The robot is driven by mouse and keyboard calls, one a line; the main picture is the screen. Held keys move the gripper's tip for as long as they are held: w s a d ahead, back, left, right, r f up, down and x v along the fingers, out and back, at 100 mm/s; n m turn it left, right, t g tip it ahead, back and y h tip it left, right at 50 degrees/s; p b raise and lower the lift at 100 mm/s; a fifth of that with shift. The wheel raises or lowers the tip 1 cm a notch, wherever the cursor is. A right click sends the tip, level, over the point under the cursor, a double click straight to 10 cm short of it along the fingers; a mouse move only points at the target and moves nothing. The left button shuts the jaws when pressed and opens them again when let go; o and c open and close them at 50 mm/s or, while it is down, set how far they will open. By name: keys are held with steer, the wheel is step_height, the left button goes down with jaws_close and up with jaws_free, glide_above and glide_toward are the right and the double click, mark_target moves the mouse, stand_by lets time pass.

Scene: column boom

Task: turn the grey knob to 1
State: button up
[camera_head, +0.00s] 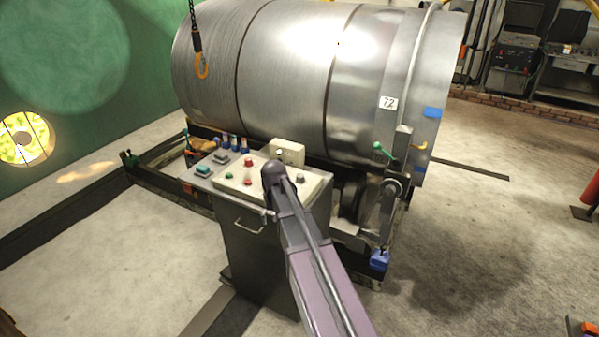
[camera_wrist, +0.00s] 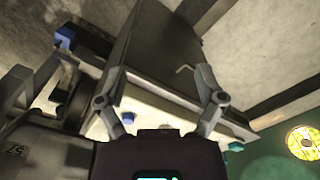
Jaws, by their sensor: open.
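The grey knob (camera_head: 300,179) sits near the right end of the white top panel (camera_head: 316,190) of the control cabinet. Its pointer and any numerals are too small to read. My gripper (camera_head: 273,176) is over the panel, just left of the knob in the head view, and covers part of the panel. In the wrist view my gripper (camera_wrist: 160,76) is open, its two fingers spread apart with nothing between the tips. A small dark grey round part, perhaps the knob (camera_wrist: 128,118), shows beside the left finger. I cannot tell whether it is touched.
Red buttons (camera_head: 248,162) and a green button (camera_head: 229,175) stand close to the gripper. A white box (camera_head: 287,152) rises behind the panel. A large steel drum (camera_head: 300,65) lies behind the cabinet (camera_head: 255,250). A hook (camera_head: 202,68) hangs at left. Floor in front is clear.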

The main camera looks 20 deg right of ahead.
steer(key=w+d+r+m+p, duration=0.1)
steer(key=w+d+r+p, duration=0.1)
steer(key=w+d, duration=0.35)
steer(key=w+d+r+m+p, duration=0.1)
steer(key=w+d+r+p, duration=0.15)
steer(key=w, duration=0.55)
step_height(320, 180, up, 4)
steer(key=m+p, duration=0.2)
steer(key=p, duration=0.1)
glide_above(301, 175)
steer(key=shift+s+d, duration=0.1)
steer(key=shift+s, duration=0.1)
steer(key=shift+f, duration=0.2)
steer(key=f+b, duration=1.3)
steer(key=b, duration=0.1)
steer(key=shift+w+a+f, duration=0.15)
steer(key=shift+a+f, duration=0.1)
